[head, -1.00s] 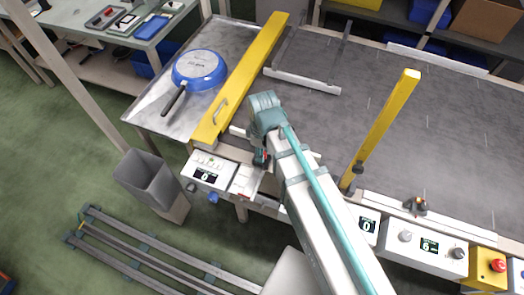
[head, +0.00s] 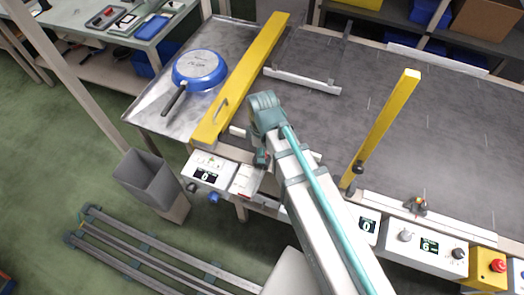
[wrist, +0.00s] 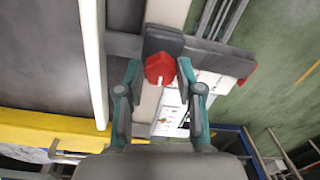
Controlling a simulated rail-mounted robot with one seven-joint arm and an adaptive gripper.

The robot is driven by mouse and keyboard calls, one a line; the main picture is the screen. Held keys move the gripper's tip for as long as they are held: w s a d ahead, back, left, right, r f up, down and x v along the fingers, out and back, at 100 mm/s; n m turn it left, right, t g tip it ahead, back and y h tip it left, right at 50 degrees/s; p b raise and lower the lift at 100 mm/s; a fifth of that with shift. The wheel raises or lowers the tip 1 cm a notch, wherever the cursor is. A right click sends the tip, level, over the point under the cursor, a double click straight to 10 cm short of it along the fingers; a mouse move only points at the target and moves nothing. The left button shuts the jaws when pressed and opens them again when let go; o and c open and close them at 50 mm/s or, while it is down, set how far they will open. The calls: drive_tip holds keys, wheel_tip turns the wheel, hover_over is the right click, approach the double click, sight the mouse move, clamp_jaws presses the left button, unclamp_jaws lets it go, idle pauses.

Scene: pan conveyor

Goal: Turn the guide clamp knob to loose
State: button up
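In the wrist view a red knob (wrist: 160,68) with a white pointer line sits on a dark clamp block (wrist: 163,40). My gripper (wrist: 159,70) is open, with one fingertip on each side of the knob and a narrow gap visible on both sides. The pointer line runs towards the bottom of the wrist view. In the head view my gripper (head: 261,157) is low at the conveyor's front edge, and my arm largely hides the knob there.
A yellow guide bar (head: 245,75) lies just behind my gripper. A blue pan (head: 199,70) lies on the metal table to the left. A control box (head: 208,172) stands left of my gripper, and a grey bin (head: 147,180) stands farther left.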

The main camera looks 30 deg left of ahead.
drive_tip(key=shift+o, duration=1.4)
wheel_tip(320, 180, up, 12)
drive_tip(key=shift+w, duration=0.2)
drive_tip(key=shift+f, duration=0.15)
drive_tip(key=f, duration=1.1)
drive_tip(key=shift+s+f, duration=0.2)
drive_tip(key=shift+f, duration=0.2)
drive_tip(key=shift+r, duration=0.1)
